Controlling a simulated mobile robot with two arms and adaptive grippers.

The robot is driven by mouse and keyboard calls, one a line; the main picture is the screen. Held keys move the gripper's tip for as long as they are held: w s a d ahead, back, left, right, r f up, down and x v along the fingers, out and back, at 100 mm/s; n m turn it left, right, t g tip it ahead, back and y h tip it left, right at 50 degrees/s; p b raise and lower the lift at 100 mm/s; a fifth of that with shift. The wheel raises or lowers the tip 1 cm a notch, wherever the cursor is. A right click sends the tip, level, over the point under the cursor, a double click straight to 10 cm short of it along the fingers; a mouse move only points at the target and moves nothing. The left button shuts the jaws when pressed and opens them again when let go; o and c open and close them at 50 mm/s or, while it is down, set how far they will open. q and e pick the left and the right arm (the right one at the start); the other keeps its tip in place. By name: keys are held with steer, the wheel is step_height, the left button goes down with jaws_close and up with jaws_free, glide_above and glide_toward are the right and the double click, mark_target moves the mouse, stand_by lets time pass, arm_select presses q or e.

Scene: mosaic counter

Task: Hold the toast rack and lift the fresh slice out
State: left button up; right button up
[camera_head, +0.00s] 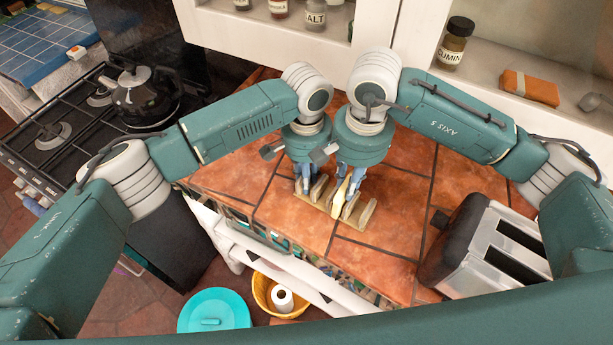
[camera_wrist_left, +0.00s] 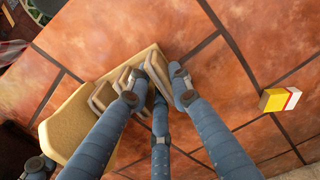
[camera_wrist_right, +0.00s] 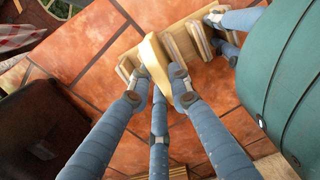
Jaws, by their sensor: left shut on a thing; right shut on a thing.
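The wooden toast rack (camera_head: 355,217) with several upright slats stands on the orange tiled counter. It also shows in the left wrist view (camera_wrist_left: 152,56) and the right wrist view (camera_wrist_right: 180,28). My left gripper (camera_head: 308,186) is shut on the rack's slats at its left end. A pale yellow slice (camera_head: 339,203) stands near the rack's middle, and my right gripper (camera_head: 347,184) is shut on it. The slice shows between the right fingertips (camera_wrist_right: 154,55) and large in the left wrist view (camera_wrist_left: 66,122). I cannot tell whether its lower edge is clear of the slats.
A toaster (camera_head: 490,250) stands at the counter's right. A yellow, red and white block (camera_wrist_left: 280,99) lies near the rack. A black kettle (camera_head: 145,95) sits on the hob at left. The shelf behind holds jars (camera_head: 455,43). Tiles right of the rack are clear.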

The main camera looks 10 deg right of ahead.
steer(key=shift+r, duration=0.1)
steer(key=shift+r, duration=4.2)
arm_select(q)
steer(key=o, duration=0.9)
steer(key=shift+r, duration=0.1)
step_height(320, 180, up, 12)
steer(key=shift+f, duration=0.1)
steer(key=shift+s+f, duration=0.1)
arm_select(e)
steer(key=shift+s+f, duration=0.1)
